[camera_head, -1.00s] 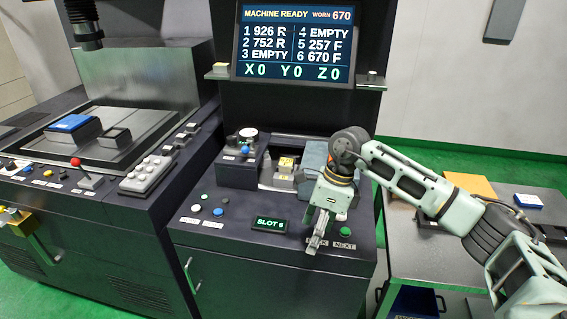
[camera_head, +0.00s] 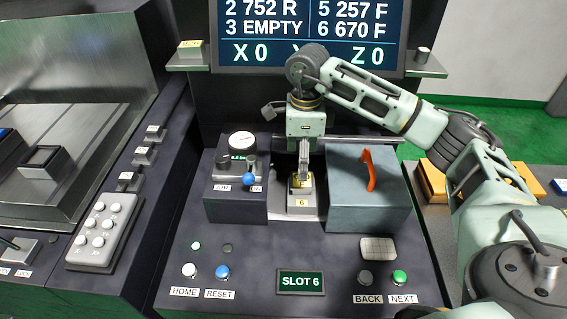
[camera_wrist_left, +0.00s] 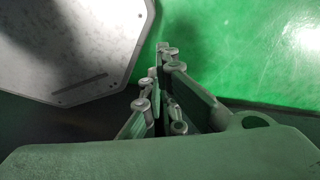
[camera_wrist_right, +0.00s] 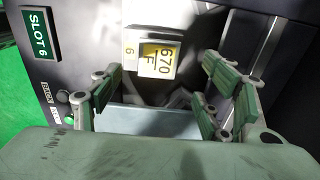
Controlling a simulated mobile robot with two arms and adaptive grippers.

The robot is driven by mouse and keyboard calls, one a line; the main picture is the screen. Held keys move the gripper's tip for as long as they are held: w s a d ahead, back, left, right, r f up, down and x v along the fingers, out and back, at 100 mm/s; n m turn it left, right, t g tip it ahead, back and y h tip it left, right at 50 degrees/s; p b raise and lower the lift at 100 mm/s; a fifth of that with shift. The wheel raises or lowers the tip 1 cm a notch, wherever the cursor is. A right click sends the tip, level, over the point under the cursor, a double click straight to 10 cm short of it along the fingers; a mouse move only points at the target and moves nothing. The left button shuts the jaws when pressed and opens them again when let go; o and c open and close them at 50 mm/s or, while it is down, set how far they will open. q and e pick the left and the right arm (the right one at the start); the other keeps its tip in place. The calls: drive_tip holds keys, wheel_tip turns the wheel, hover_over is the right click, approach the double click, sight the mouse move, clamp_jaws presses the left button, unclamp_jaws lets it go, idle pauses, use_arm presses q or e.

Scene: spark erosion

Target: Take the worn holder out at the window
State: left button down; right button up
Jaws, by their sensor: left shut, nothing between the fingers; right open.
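The worn holder (camera_wrist_right: 160,58), with a yellow label reading 670 F, sits at the window in the grey slot piece marked 6 (camera_head: 302,202). In the head view the gripper partly covers it. My right gripper (camera_head: 303,176) points down just over the holder. In the right wrist view, the right gripper (camera_wrist_right: 155,88) is open, its fingers spread on either side with the holder ahead between them; I see no contact. My left gripper (camera_wrist_left: 160,100) is shut and empty, away from the holder. The SLOT 6 display (camera_head: 300,283) is lit.
A grey box (camera_head: 350,205) with an orange handle (camera_head: 369,170) stands close right of the holder. A dark block with a gauge (camera_head: 242,142) and blue-knobbed lever (camera_head: 249,179) stands close left. HOME, RESET, BACK and NEXT buttons line the front panel.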

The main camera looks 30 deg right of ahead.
sight(301, 188)
drive_tip(key=shift+w+a, duration=0.1)
drive_tip(key=shift+w, duration=0.1)
drive_tip(key=f+p, duration=0.1)
drive_tip(key=s+f, duration=0.1)
drive_tip(key=f, duration=0.1)
drive_tip(key=shift+s+p, duration=0.1)
drive_tip(key=shift+p, duration=0.3)
wheel_tip(301, 188, down, 3)
drive_tip(key=shift+r+p, duration=0.15)
drive_tip(key=shift+p, duration=0.5)
drive_tip(key=shift+w+f, duration=0.2)
drive_tip(key=shift+f, duration=0.5)
drive_tip(key=shift+d+f, duration=0.1)
drive_tip(key=shift+d, duration=0.1)
drive_tip(key=c, duration=1.4)
use_arm(q)
drive_tip(key=shift+s+r, duration=0.8)
drive_tip(key=shift+s, duration=0.2)
drive_tip(key=shift+s+r, duration=0.75)
drive_tip(key=shift+s, duration=0.25)
use_arm(e)
clamp_jaws()
